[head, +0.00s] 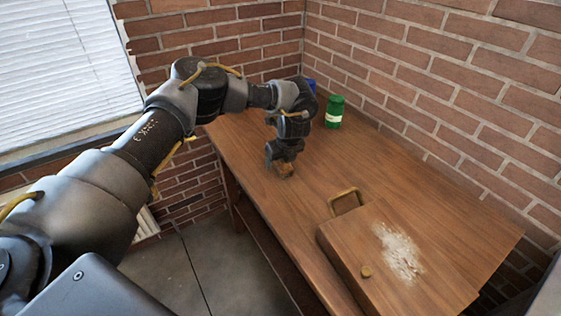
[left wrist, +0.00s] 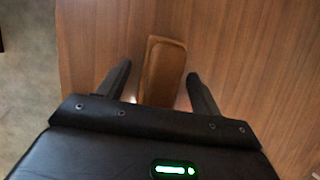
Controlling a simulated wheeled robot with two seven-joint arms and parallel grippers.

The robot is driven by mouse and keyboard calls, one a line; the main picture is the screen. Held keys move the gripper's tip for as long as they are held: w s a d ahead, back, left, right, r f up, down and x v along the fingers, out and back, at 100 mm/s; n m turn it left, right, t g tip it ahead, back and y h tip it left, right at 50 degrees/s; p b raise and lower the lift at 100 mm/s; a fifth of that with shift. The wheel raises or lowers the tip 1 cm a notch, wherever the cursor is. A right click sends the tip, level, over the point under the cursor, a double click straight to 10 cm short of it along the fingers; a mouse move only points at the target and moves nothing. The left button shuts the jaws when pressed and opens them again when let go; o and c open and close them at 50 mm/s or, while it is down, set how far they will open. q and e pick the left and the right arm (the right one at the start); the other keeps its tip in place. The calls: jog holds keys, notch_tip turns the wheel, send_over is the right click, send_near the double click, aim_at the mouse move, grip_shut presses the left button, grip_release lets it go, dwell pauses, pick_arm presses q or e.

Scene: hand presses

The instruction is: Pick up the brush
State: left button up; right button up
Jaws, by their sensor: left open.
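The brush, a small brown block with rounded corners, lies on the wooden table (head: 360,170). In the left wrist view the brush (left wrist: 164,68) sits between the two dark fingers of my left gripper (left wrist: 159,74), with a gap on each side. In the head view my left gripper (head: 282,168) points down at the tabletop, and only a bit of the brush (head: 286,169) shows under it. The gripper is open and holds nothing. The brush's bristles cannot be seen. My right gripper is not in view.
A green container (head: 334,112) stands at the back. A blue thing is partly hidden behind my arm. Brick walls bound the table.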

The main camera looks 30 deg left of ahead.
pick_arm(q)
jog(key=c, duration=1.1)
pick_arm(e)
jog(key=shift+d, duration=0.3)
pick_arm(q)
jog(key=shift+r, duration=0.1)
jog(key=shift+r, duration=0.45)
notch_tip(320, 180, up, 2)
jog(key=shift+s+r+b, duration=0.1)
jog(key=shift+r+b, duration=0.15)
jog(key=shift+b, duration=0.3)
jog(key=s+r, duration=0.3)
jog(key=s, duration=0.1)
jog(key=s+r, duration=0.3)
jog(key=s, duration=0.2)
jog(key=s+r, duration=0.3)
jog(key=s, duration=0.1)
jog(key=shift+s+d+r, duration=0.2)
jog(key=shift+s+d, duration=0.15)
jog(key=shift+s, duration=0.05)
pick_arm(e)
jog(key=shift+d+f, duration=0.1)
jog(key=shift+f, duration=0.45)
